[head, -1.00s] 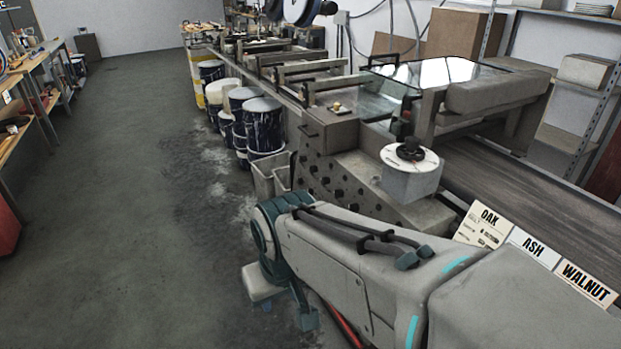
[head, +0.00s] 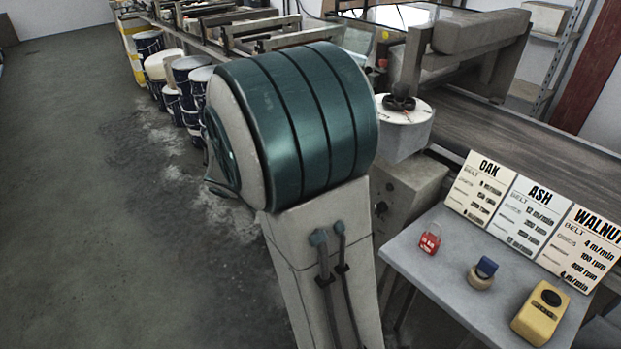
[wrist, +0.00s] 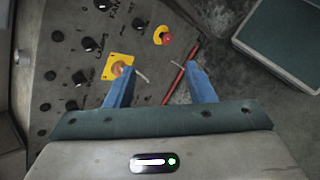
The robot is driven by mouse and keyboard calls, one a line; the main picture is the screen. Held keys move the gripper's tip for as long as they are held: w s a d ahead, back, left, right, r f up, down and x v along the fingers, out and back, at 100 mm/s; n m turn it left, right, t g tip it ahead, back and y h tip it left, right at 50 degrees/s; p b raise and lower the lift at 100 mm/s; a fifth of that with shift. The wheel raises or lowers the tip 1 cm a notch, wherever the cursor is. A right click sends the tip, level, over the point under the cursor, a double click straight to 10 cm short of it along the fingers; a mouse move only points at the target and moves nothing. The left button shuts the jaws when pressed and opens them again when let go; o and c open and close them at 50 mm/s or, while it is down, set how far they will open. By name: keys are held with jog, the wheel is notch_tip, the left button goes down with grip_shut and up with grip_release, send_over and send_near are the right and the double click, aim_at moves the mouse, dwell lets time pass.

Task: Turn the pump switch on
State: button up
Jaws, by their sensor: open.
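The sloped grey control panel (wrist: 72,58) fills the left of the wrist view, with several black knobs and dark round holes. A yellow plate with a red-orange centre (wrist: 118,66) lies by my left fingertip. A red button on a yellow round base (wrist: 165,36) sits farther up. My gripper (wrist: 160,70) is open and empty, its blue fingers apart over the panel's edge. In the head view my arm hides the gripper and most of the panel.
A grey table (head: 428,249) at right holds a red padlock (head: 430,239), a blue-topped stamp (head: 483,273), a yellow device (head: 541,312), and OAK, ASH and WALNUT cards. A pot (head: 404,128) stands near the conveyor. Paint drums (head: 190,75) line the machine; floor at left is clear.

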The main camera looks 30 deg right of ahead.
jog(key=w+d+f+n+t+h+b, duration=0.25)
jog(key=w+f+n+h+b, duration=0.2)
jog(key=w, duration=0.35)
jog(key=w+d+f+n+t+h+b, duration=0.1)
jog(key=w+d+f+n+h+b, duration=0.25)
jog(key=w+f+n+h, duration=0.35)
jog(key=w+d+r+y, duration=0.1)
jog(key=w+d+r, duration=0.1)
jog(key=d, duration=1.2)
jog(key=shift+r+m+b, duration=0.15)
jog(key=shift+m+b, duration=0.15)
jog(key=shift+m, duration=0.05)
jog(key=shift+d, duration=0.1)
jog(key=c, duration=1)
